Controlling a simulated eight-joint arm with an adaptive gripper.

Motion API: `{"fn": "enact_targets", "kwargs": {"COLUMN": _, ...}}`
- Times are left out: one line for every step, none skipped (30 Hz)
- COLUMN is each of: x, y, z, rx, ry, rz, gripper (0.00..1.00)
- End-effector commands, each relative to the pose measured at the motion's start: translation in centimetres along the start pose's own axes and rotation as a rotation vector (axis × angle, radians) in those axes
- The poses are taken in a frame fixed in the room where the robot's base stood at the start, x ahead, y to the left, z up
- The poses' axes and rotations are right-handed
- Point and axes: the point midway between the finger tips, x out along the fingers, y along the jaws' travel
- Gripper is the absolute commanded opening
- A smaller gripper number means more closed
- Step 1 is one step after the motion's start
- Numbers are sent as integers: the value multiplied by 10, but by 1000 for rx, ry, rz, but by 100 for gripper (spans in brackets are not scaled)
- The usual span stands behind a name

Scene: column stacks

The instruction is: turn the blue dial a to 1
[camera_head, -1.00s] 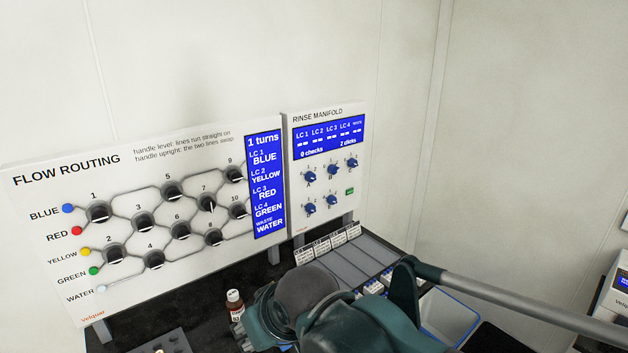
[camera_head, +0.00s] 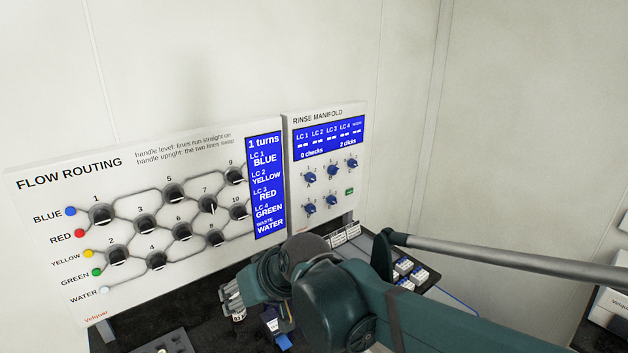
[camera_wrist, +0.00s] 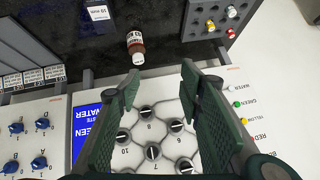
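The blue dial A (camera_head: 310,177) is the upper left knob on the white rinse manifold panel (camera_head: 297,228). Its pointer setting is too small to read. In the wrist view the panel appears upside down at the left, and dial A (camera_wrist: 38,163) is near the bottom left corner. My gripper (camera_head: 232,298) is low in front of the flow routing panel, below and left of the dial. In the wrist view my gripper (camera_wrist: 160,68) has its two fingers apart with nothing between the tips. It is clear of dial A.
Other blue dials sit close around dial A, including one beside it (camera_head: 333,170). The flow routing panel (camera_head: 150,277) with black handles stands to the left. A brown bottle (camera_wrist: 135,45) stands on the dark bench near my fingertips.

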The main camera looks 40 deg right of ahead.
Motion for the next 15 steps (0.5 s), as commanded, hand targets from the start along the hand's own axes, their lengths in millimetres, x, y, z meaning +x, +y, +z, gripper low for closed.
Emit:
{"fn": "enact_targets", "kwargs": {"x": 3, "y": 3, "z": -10, "rx": 15, "ry": 11, "rz": -9, "gripper": 37}}
{"fn": "enact_targets", "kwargs": {"x": 5, "y": 4, "z": -15, "rx": 24, "ry": 18, "rz": -16, "gripper": 37}}
{"fn": "enact_targets", "kwargs": {"x": 7, "y": 6, "z": -22, "rx": 35, "ry": 28, "rz": -27, "gripper": 37}}
{"fn": "enact_targets", "kwargs": {"x": 9, "y": 8, "z": -27, "rx": 43, "ry": 35, "rz": -33, "gripper": 37}}
{"fn": "enact_targets", "kwargs": {"x": 11, "y": 10, "z": -33, "rx": 52, "ry": 43, "rz": -41, "gripper": 37}}
{"fn": "enact_targets", "kwargs": {"x": 14, "y": 12, "z": -39, "rx": 63, "ry": 54, "rz": -50, "gripper": 37}}
{"fn": "enact_targets", "kwargs": {"x": 16, "y": 14, "z": -45, "rx": 70, "ry": 63, "rz": -56, "gripper": 37}}
{"fn": "enact_targets", "kwargs": {"x": 17, "y": 16, "z": -50, "rx": 79, "ry": 72, "rz": -63, "gripper": 37}}
{"fn": "enact_targets", "kwargs": {"x": 20, "y": 19, "z": -57, "rx": 90, "ry": 83, "rz": -72, "gripper": 37}}
{"fn": "enact_targets", "kwargs": {"x": 21, "y": 22, "z": -62, "rx": 97, "ry": 92, "rz": -77, "gripper": 37}}
{"fn": "enact_targets", "kwargs": {"x": 23, "y": 24, "z": -67, "rx": 106, "ry": 101, "rz": -84, "gripper": 37}}
{"fn": "enact_targets", "kwargs": {"x": 25, "y": 28, "z": -74, "rx": 116, "ry": 113, "rz": -92, "gripper": 37}}
{"fn": "enact_targets", "kwargs": {"x": 27, "y": 31, "z": -79, "rx": 124, "ry": 123, "rz": -98, "gripper": 37}}
{"fn": "enact_targets", "kwargs": {"x": 28, "y": 34, "z": -84, "rx": 133, "ry": 133, "rz": -104, "gripper": 37}}
{"fn": "enact_targets", "kwargs": {"x": 30, "y": 38, "z": -91, "rx": 143, "ry": 146, "rz": -111, "gripper": 37}}
